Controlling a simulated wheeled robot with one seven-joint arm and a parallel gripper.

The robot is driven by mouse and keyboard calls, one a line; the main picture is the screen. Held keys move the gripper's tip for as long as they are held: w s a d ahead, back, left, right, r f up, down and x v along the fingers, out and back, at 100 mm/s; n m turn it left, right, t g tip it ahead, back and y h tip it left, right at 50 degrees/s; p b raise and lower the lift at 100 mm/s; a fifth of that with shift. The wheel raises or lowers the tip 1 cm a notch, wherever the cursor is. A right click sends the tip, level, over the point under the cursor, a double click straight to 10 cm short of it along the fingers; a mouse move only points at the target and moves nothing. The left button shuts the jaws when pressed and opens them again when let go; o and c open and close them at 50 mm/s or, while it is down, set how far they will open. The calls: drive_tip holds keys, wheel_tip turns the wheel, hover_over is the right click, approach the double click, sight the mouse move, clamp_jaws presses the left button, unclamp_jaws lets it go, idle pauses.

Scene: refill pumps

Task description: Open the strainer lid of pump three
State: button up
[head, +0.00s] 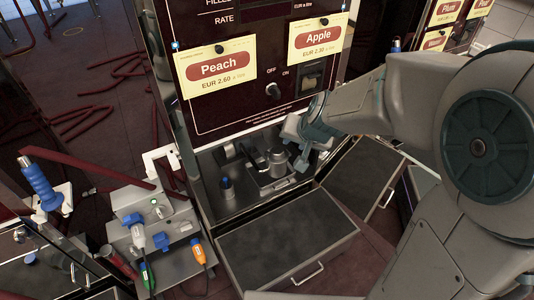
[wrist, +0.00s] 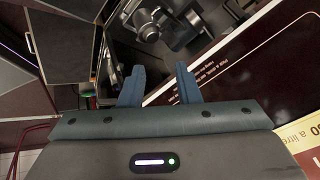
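A metal, pot-like fitting (head: 277,160), which looks like the strainer, stands in the open lower bay of the pump with the Peach and Apple labels. No pump number is readable. In the wrist view the metal fittings (wrist: 150,25) show beyond my fingertips, at the top. I cannot tell whether the lid is shut. My gripper (head: 297,148) is at the bay's opening, just right of the fitting in the head view. In the wrist view my gripper (wrist: 160,67) has its two fingers apart with nothing between them.
Two dark open drawers or flaps stick out below the bay, one in front (head: 285,250) and one at right (head: 363,178). A small blue-capped bottle (head: 226,188) stands in the bay. A grey box with coloured connectors (head: 155,225) and a blue-handled nozzle (head: 40,183) are at left.

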drive_tip(key=w+a+f+m+t+h+b, duration=0.1)
drive_tip(key=w+a+f+b, duration=0.2)
drive_tip(key=f, duration=0.4)
drive_tip(key=w+a+f+t+h+b, duration=0.1)
drive_tip(key=w+a+f+b, duration=0.15)
drive_tip(key=w+f, duration=0.35)
drive_tip(key=m+t+h+b, duration=0.1)
drive_tip(key=t+h+b, duration=0.7)
drive_tip(key=b, duration=0.8)
approach(266, 156)
drive_tip(key=shift+t+y, duration=0.4)
drive_tip(key=shift+y, duration=0.1)
drive_tip(key=b+x, duration=0.1)
drive_tip(key=x, duration=0.1)
drive_tip(key=b+x, duration=0.3)
drive_tip(key=x, duration=0.2)
drive_tip(key=shift+d+f, duration=0.2)
drive_tip(key=shift+d, duration=0.15)
drive_tip(key=shift+w+d+r+b, duration=0.1)
drive_tip(key=shift+w+b, duration=0.1)
drive_tip(key=shift+w, duration=0.15)
drive_tip(key=shift+w+d+r+b, duration=0.1)
drive_tip(key=shift+w+d+b, duration=0.1)
drive_tip(key=shift+w, duration=0.15)
clamp_jaws()
